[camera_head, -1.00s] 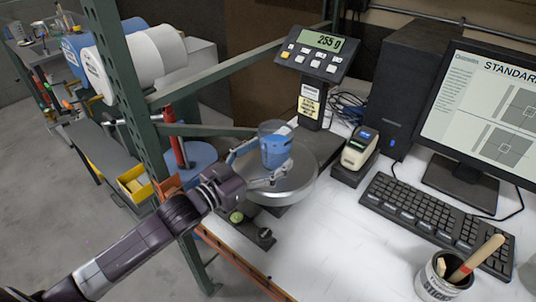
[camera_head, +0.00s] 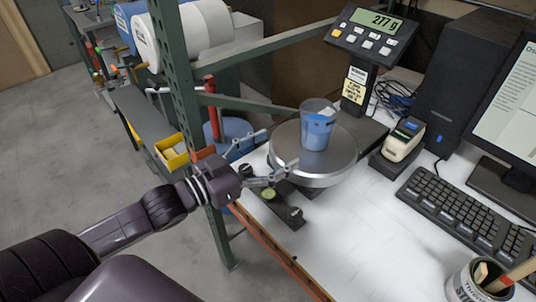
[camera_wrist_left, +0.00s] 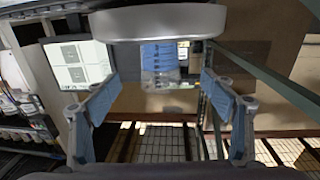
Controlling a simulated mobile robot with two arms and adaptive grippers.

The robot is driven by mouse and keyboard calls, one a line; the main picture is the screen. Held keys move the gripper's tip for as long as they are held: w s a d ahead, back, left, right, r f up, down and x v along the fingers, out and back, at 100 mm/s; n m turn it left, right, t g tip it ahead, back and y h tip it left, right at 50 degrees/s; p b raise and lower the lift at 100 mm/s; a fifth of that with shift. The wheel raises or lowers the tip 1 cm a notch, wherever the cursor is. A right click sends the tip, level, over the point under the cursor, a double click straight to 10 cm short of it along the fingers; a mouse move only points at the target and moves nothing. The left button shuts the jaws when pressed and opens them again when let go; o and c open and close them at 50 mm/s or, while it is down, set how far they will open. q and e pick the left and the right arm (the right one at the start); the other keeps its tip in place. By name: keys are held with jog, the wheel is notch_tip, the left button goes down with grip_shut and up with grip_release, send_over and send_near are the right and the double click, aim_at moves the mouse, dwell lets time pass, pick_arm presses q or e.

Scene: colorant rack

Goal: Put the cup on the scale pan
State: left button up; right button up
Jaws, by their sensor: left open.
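The clear cup with blue contents (camera_head: 317,125) stands upright on the round metal scale pan (camera_head: 330,172), left of its middle. My right gripper is not in view.
A green rack post (camera_head: 187,100) and crossbars stand close behind my left gripper. A small label device (camera_head: 403,140), keyboard (camera_head: 465,215) and paint-stick can (camera_head: 475,285) lie to the right.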

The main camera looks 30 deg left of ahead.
pick_arm(q)
jog(key=shift+v, duration=0.8)
